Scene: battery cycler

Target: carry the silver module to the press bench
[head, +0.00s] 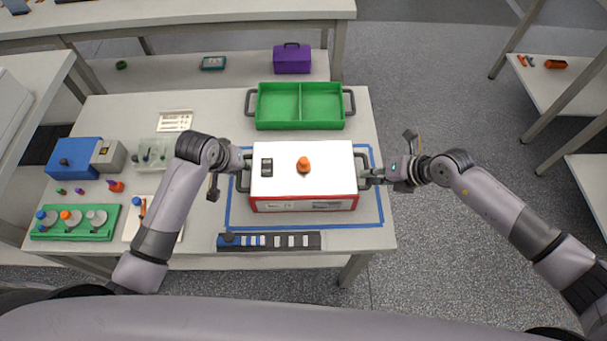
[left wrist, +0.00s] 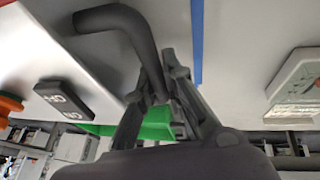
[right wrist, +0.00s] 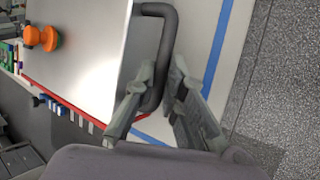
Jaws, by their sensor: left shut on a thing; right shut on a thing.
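The silver module (head: 330,178) is a box with a pale top, a red lower edge, an orange knob and a black switch block. It sits inside a blue tape outline on the table. Its dark side handles show in the left wrist view (left wrist: 115,18) and right wrist view (right wrist: 168,50). My left gripper (head: 243,165) is shut on the left handle; its fingers also show in the left wrist view (left wrist: 160,95). My right gripper (head: 372,175) is shut on the right handle; its fingers also show in the right wrist view (right wrist: 160,95). I cannot identify the press bench.
A green two-part tray (head: 300,125) stands just behind the module. A dark strip with small blocks (head: 268,241) lies in front. A blue device (head: 75,157) and a green rack (head: 75,236) stand at left. Another table (head: 180,12) is at the back.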

